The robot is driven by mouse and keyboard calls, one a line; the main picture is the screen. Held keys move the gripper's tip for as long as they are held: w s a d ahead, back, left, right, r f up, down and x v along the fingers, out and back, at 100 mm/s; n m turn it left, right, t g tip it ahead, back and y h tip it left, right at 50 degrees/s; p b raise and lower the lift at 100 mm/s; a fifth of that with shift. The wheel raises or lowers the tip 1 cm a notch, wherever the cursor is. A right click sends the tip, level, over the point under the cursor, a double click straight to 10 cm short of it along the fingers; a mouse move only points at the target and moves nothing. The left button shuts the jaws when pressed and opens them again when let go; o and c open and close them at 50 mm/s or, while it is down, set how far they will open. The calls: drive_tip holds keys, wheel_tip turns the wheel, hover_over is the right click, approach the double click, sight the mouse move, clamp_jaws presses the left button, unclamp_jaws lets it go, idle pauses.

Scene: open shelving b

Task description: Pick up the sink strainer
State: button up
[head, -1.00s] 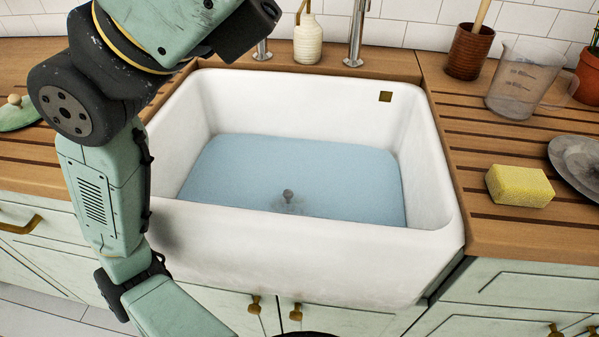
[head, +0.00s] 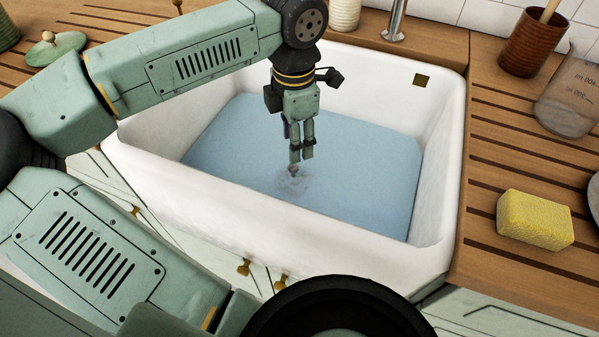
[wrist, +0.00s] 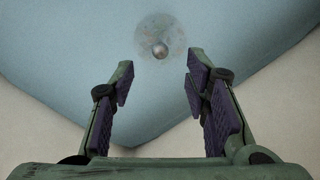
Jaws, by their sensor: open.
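The sink strainer (head: 293,172) is at the bottom of the white sink (head: 205,208), in bluish water (head: 370,180). Only its small round knob shows clearly; the rest is a blurred pale patch under the water. In the wrist view the strainer (wrist: 160,50) lies ahead of the fingertips, centred between them, with its disc faint around the knob. My gripper (head: 301,155) points down into the sink, just above the knob in the head view. It is open and empty, its two dark-padded fingers (wrist: 158,80) apart.
The sink walls surround my gripper on all sides. A yellow sponge (head: 535,219), a brown pot (head: 533,45) and a clear measuring jug (head: 568,100) stand on the right wooden counter. A tap (head: 396,20) rises behind the sink.

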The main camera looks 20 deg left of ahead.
sight(293, 166)
wheel_tip(293, 166, down, 9)
drive_tip(key=shift+s+a+r+p, duration=0.15)
drive_tip(key=shift+r+p, duration=0.05)
drive_tip(key=shift+p, duration=0.8)
drive_tip(key=shift+c, duration=0.5)
clamp_jaws()
